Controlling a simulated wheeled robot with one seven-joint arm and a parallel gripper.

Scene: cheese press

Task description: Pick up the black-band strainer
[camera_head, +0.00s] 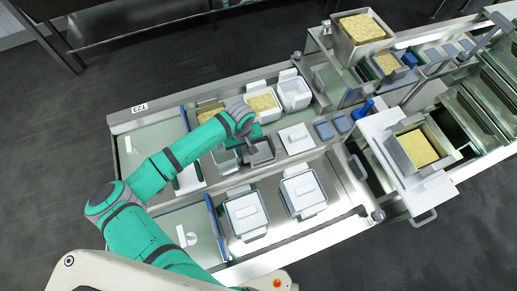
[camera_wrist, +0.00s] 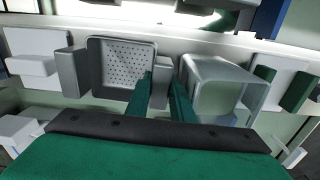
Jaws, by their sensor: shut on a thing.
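My gripper (camera_wrist: 162,92) is shut on a grey upright tab (camera_wrist: 160,73) that adjoins the right side of a perforated grey strainer (camera_wrist: 122,60). A second grey tab (camera_wrist: 70,72) is at the strainer's left side. In the head view, my gripper is mostly hidden by my green wrist, just above a dark grey box-shaped strainer (camera_head: 261,151) in the middle of the workbench.
A plain metal box (camera_wrist: 222,85) stands close right of my fingers. The head view shows curd-filled moulds (camera_head: 262,102), an empty white mould (camera_head: 293,92), lidded moulds (camera_head: 303,193) and a white cart (camera_head: 375,130) at right.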

